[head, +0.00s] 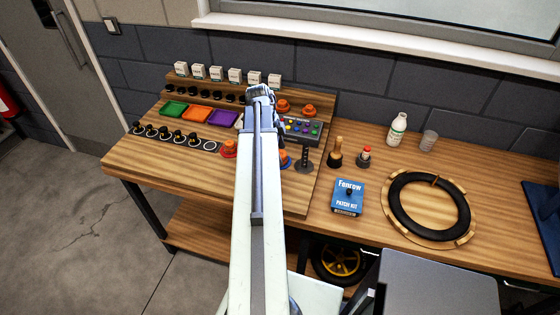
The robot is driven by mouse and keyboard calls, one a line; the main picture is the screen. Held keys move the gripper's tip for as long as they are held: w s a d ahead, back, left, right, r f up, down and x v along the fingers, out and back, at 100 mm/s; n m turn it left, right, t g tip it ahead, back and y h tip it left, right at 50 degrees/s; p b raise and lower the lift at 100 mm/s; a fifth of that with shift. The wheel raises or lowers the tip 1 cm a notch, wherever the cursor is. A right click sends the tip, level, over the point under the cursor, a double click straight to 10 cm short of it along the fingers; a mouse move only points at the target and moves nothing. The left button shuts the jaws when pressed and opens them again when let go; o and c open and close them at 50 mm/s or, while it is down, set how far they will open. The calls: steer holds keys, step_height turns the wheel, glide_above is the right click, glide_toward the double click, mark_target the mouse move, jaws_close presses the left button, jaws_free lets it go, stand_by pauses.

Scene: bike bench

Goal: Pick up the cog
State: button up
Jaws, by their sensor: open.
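My white arm reaches forward from the bottom of the head view, over the wooden workbench (350,236). My gripper (260,91) is at its far end, over the back of the stepped wooden board (145,165). It is open, and I see nothing between its jaws. I cannot single out the cog with certainty; the parts on the board are small, and my arm hides some of the board's middle. A dark upright piece on a round base (304,159) stands right of my arm. Orange knob-like parts (229,148) stand on both sides of it.
Green (173,109), orange (196,117) and purple (222,118) trays lie left of my arm. White boxes (215,73) line the back. Right are a blue patch kit box (347,197), white bottle (397,130), clear cup (428,141) and black tyre ring (402,210).

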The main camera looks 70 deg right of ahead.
steer(key=shift+r, duration=0.1)
steer(key=c, duration=1.4)
steer(key=shift+c, duration=0.2)
steer(key=shift+r, duration=0.1)
